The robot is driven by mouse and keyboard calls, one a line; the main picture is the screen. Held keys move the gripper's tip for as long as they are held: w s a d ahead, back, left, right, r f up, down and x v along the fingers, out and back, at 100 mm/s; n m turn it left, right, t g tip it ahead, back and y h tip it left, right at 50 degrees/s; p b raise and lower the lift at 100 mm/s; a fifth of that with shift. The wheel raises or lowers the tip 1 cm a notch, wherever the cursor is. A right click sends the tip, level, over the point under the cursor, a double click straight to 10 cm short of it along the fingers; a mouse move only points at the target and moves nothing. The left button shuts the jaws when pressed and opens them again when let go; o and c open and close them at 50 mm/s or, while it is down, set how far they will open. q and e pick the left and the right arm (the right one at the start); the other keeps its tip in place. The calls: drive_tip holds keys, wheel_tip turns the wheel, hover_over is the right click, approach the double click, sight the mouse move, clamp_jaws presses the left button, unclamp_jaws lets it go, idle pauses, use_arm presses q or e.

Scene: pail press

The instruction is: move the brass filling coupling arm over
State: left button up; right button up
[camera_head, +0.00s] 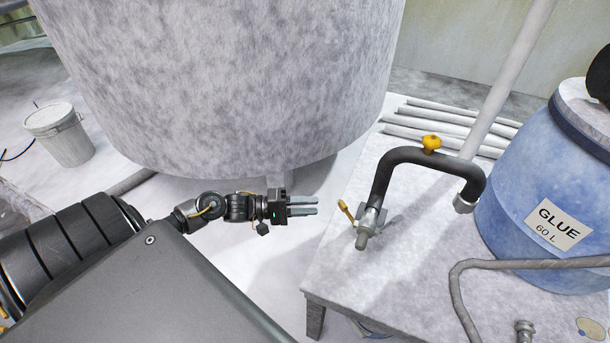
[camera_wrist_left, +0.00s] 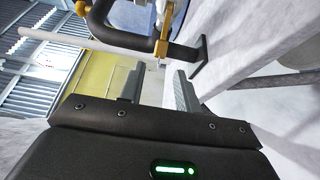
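The coupling (camera_head: 368,226) is a grey metal fitting at the left, lower end of a black bent pipe (camera_head: 408,154), on the pale table. Its brass arm (camera_head: 347,210) is a short lever slanting up and left from the fitting. My left gripper (camera_head: 303,205) is left of the brass arm, a short gap away, its fingers pointing right toward it. In the left wrist view the gripper (camera_wrist_left: 160,75) is open, with nothing held between the fingers. The black pipe (camera_wrist_left: 130,38) and brass parts show beyond the fingertips there. My right gripper is not in view.
A yellow knob (camera_head: 431,142) tops the black pipe. A blue glue drum (camera_head: 545,190) stands right, with a grey hose (camera_head: 520,264) before it. A large mottled vessel (camera_head: 225,80) is behind my gripper. The table (camera_head: 335,265) has bare surface near its left edge.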

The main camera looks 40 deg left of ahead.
sight(339, 204)
use_arm(q)
drive_tip(key=b+x, duration=0.4)
drive_tip(key=x, duration=0.3)
drive_tip(key=shift+w+d+f+b, duration=0.1)
drive_tip(key=shift+w+d+b, duration=0.15)
drive_tip(key=shift+w+b, duration=0.05)
drive_tip(key=shift+c, duration=2.7)
drive_tip(key=shift+p, duration=0.3)
drive_tip(key=shift+w+d, duration=0.3)
drive_tip(key=shift+w, duration=0.2)
drive_tip(key=shift+w+d, duration=0.2)
drive_tip(key=o, duration=0.8)
drive_tip(key=shift+o, duration=0.2)
